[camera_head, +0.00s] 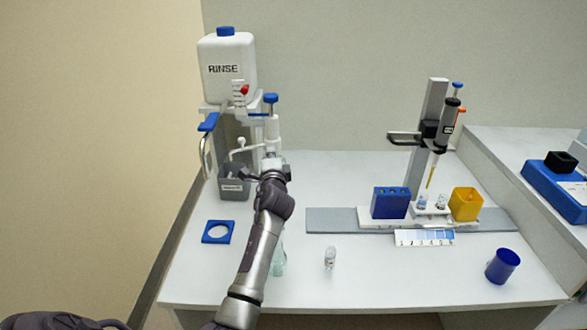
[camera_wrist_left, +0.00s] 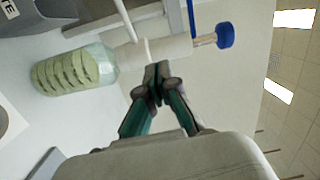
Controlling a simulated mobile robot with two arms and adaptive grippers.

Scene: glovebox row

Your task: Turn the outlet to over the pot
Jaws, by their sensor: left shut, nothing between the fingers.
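A dispenser with a white body (camera_head: 272,133) and blue top knob (camera_head: 270,98) stands at the left of the bench. It sits on a glass bottle with greenish contents (camera_wrist_left: 75,70), mostly hidden by my arm in the head view. Its thin white outlet (camera_head: 245,148) points left, toward a grey labelled bin (camera_head: 234,188). A small clear pot (camera_head: 330,258) stands on the bench, right of the bottle. My left gripper (camera_head: 268,174) is shut and empty at the dispenser. In the wrist view its fingertips (camera_wrist_left: 157,78) are close to the white body; contact is unclear.
A RINSE tank (camera_head: 226,72) stands behind the dispenser. A pipette stand (camera_head: 432,130), blue rack (camera_head: 390,203) and yellow box (camera_head: 466,204) are at right. A blue cup (camera_head: 502,266) sits front right. The front middle is mostly clear.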

